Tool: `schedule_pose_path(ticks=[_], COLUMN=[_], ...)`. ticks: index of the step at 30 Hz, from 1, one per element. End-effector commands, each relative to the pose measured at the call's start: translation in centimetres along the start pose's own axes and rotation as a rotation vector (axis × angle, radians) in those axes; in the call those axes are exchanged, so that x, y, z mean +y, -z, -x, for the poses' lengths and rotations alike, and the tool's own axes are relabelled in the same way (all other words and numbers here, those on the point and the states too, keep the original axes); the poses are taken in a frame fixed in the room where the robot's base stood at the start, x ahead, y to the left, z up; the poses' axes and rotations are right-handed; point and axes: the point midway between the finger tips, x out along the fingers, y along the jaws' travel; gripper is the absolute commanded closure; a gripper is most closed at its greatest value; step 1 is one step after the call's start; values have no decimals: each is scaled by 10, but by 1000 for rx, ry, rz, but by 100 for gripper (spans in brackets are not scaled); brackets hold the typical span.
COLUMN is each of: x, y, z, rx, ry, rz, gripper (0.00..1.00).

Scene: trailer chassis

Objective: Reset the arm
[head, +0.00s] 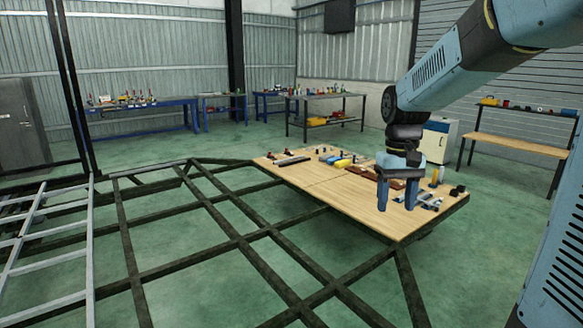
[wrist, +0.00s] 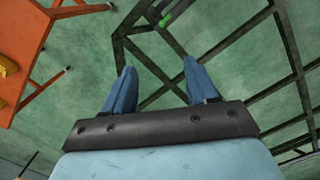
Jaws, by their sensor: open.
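My gripper (head: 397,205) hangs from the arm at the right of the head view, fingers pointing down. It overlaps the wooden work board (head: 345,205) in that picture; I cannot tell its height from there. In the wrist view my gripper (wrist: 160,80) shows two blue fingers spread apart with nothing between them. Behind them are green floor and dark beams of the chassis (wrist: 150,65). In the head view the dark chassis frame (head: 240,243) spreads across the floor left of and below the board.
Tools and small parts, including a yellow item (head: 342,163), lie on the board. A grey ladder-like frame (head: 45,240) is at left. Benches (head: 137,104) line the back wall, and a wooden-topped bench (head: 520,146) stands at right. An orange surface (wrist: 30,45) shows at left in the wrist view.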

Motion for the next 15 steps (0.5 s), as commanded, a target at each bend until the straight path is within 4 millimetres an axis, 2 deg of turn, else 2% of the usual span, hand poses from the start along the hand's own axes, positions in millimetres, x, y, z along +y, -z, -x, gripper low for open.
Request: schedule_pose_path(ticks=[1,6,15], x=[0,-2,-5], y=[-12,-45,-102], z=[6,19,31], rx=[35,140,326], ry=[0,0,-2], rz=[-3,-13,-32], gripper=[42,42,42])
